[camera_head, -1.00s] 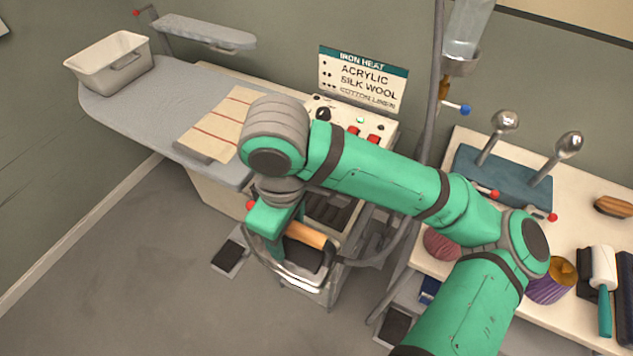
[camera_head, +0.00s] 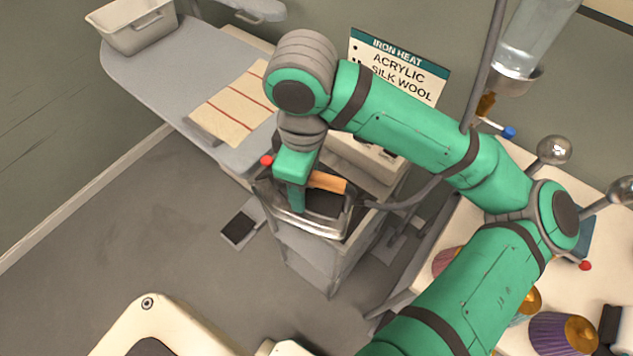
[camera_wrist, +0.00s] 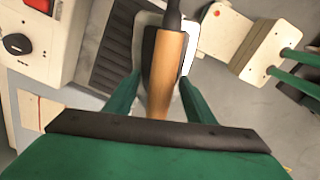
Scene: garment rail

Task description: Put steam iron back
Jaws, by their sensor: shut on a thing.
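The steam iron has a wooden handle (camera_head: 328,182) and a silver and dark body (camera_head: 312,222). It is in my gripper (camera_head: 297,192), above the front of the grey iron station. In the wrist view the jaws of my gripper (camera_wrist: 160,95) are closed on either side of the handle (camera_wrist: 168,65). A dark ribbed rest plate (camera_wrist: 112,50) shows just left of the iron in that view, beside the control panel (camera_wrist: 32,42). In the head view my arm and the iron hide most of the rest. I cannot tell whether the iron touches it.
An ironing board (camera_head: 165,75) with a striped cloth (camera_head: 233,105) and a white bin (camera_head: 132,25) lies left. The heat sign (camera_head: 400,65) stands behind my arm. A worktop (camera_head: 495,260) with thread cones (camera_head: 560,335) is at right. A grey hose runs from the iron.

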